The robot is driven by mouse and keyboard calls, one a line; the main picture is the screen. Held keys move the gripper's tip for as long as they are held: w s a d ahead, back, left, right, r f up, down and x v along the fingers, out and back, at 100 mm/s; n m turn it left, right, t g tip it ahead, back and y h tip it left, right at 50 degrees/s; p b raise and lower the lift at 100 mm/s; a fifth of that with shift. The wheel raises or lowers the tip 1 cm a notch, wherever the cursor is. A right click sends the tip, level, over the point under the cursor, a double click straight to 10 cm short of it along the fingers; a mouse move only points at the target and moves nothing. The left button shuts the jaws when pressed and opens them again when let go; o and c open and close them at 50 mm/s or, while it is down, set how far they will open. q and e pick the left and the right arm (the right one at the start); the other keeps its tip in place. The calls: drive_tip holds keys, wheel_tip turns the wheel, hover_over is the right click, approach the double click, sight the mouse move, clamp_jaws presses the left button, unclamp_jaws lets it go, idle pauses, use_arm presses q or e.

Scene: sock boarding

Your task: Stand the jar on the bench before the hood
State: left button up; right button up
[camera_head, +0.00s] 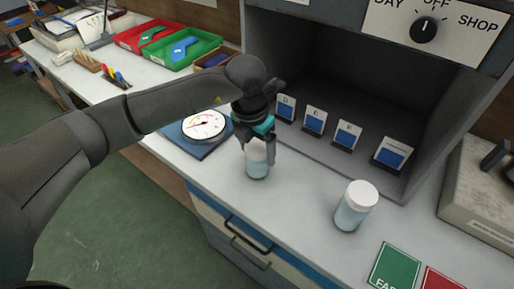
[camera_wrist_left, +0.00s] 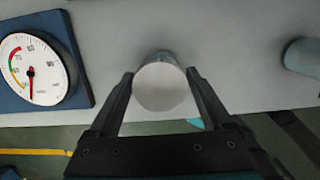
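My left gripper (camera_head: 258,158) points down over the bench in front of the hood, with its fingers on both sides of a jar (camera_head: 257,170). This jar has a white lid and pale blue lower part; it is upright. In the left wrist view the round lid (camera_wrist_left: 160,87) sits between the fingertips, which appear to press its sides. I cannot tell whether its base touches the bench. A second white-lidded jar (camera_head: 355,205) stands upright on the bench to the right, and partly shows in the left wrist view (camera_wrist_left: 302,57). My right gripper is not in view.
The dark hood (camera_head: 345,85) holds several blue-and-white label cards. A dial gauge (camera_head: 203,125) on a blue base is left of the held jar. Green (camera_head: 394,268) and red (camera_head: 440,280) cards lie at front right. Bare bench lies between the jars.

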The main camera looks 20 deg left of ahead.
use_arm(q)
drive_tip(key=shift+o, duration=1)
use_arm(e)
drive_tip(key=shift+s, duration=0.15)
use_arm(q)
drive_tip(key=shift+r, duration=0.15)
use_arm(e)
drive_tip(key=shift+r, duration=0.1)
use_arm(q)
wheel_tip(320, 180, up, 12)
drive_tip(key=s+p, duration=0.1)
drive_tip(key=p, duration=0.1)
drive_tip(key=shift+s+a, duration=0.3)
drive_tip(key=shift+s, duration=0.05)
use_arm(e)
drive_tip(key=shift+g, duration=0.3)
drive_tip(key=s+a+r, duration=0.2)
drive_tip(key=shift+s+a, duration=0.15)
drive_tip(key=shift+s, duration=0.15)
use_arm(q)
drive_tip(key=shift+d, duration=0.1)
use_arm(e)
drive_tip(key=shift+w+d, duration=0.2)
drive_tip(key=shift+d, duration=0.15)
